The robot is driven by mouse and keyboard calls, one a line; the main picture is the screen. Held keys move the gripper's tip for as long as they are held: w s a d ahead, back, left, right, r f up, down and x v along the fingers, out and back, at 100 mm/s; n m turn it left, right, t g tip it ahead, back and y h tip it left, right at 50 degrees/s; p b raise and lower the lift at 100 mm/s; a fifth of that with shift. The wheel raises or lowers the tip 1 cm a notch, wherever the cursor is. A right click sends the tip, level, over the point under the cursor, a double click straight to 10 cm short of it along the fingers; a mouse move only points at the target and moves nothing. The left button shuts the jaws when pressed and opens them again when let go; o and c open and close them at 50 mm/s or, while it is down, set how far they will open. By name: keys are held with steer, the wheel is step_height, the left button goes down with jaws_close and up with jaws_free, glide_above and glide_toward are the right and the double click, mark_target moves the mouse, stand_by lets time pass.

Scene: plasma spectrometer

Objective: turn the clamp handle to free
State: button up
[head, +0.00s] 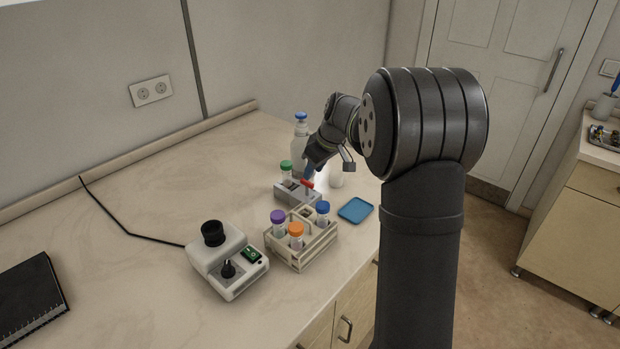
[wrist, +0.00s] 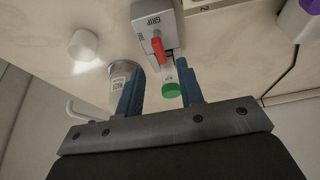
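The clamp is a grey block (head: 290,196) at the back of the bench; it also shows in the wrist view (wrist: 178,28). Its red handle (head: 307,184) sits on top, and in the wrist view the handle (wrist: 158,50) lies beside the printed word GRIP. A second label is too small to read. A green-capped tube (wrist: 172,90) stands at the clamp. My gripper (wrist: 160,78) is open, with its two blue fingers apart. The red handle appears just beyond the fingertips, roughly in line with the gap, and nothing is held. In the head view my gripper (head: 309,170) is just above the handle.
A labelled bottle (wrist: 118,84) stands close by the left finger. A white cylinder (head: 336,177) and a blue tray (head: 356,210) are right of the clamp. A tube rack (head: 300,250) stands in front, with a white device (head: 222,258) to its left. The left bench is mostly clear.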

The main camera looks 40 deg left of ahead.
mark_target(308, 182)
steer(key=shift+x, duration=2.4)
jaws_close()
